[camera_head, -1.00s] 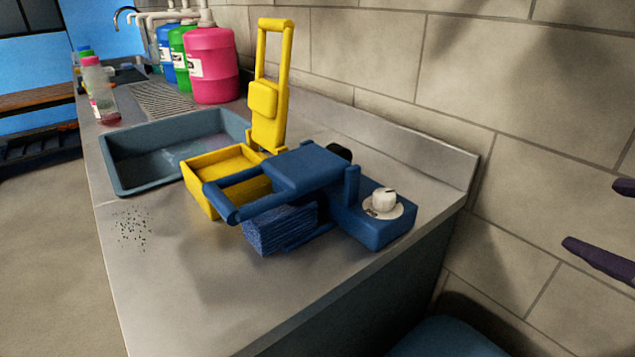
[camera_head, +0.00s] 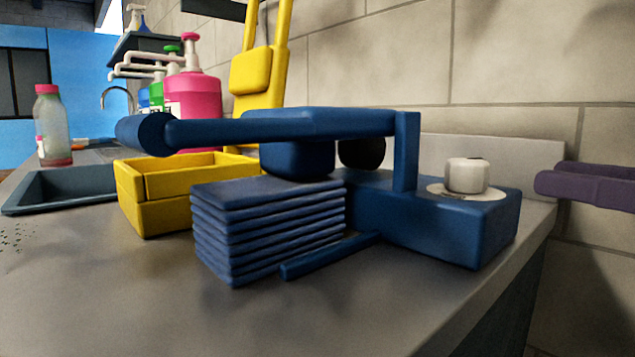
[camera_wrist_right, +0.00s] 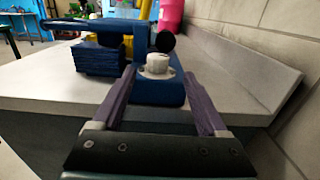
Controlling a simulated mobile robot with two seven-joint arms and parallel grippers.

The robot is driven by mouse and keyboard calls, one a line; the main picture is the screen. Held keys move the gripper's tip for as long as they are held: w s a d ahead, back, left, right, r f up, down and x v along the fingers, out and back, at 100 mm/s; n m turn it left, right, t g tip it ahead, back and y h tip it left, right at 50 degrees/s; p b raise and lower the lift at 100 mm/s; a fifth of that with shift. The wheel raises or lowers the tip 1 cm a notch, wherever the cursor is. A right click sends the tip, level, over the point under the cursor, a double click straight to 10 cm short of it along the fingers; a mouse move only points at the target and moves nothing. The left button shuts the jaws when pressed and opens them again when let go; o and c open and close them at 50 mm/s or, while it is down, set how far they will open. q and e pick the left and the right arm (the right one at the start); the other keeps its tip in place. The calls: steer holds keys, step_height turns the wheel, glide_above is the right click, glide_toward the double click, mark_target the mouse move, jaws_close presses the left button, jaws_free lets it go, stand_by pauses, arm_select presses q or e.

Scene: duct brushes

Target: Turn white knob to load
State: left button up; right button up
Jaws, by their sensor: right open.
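The white knob (camera_head: 466,176) stands on a pale round dial plate on top of the blue base (camera_head: 455,225) of a blue device at the counter's right end. A dark mark shows on the knob's top; I cannot read the dial. My right gripper (camera_head: 545,181), with purple fingers, is open and empty to the right of the knob, apart from it. In the right wrist view the knob (camera_wrist_right: 158,63) appears between and beyond the two open fingertips (camera_wrist_right: 159,76). My left gripper is not in view.
The device's blue lever (camera_head: 270,128) and ribbed blue block (camera_head: 268,230) lie left of the knob. A yellow bin (camera_head: 150,205), grey basin (camera_head: 70,190) and pink bottle (camera_head: 195,90) stand farther left.

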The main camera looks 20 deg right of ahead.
mark_target(487, 171)
steer(key=p+x, duration=0.1)
steer(key=x, duration=0.1)
steer(key=shift+w+a, duration=0.25)
steer(key=shift+w, duration=0.05)
steer(key=p+x, duration=0.1)
steer(key=x, duration=0.4)
steer(key=shift+w+f+p, duration=0.1)
steer(key=shift+f+p, duration=0.05)
steer(key=shift+p, duration=0.25)
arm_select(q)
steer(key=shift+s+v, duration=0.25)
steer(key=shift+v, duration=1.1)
arm_select(e)
steer(key=shift+w+a+f, duration=0.1)
steer(key=shift+w+a, duration=0.25)
steer(key=shift+w, duration=0.3)
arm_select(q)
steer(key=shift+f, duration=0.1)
arm_select(e)
steer(key=shift+c, duration=0.2)
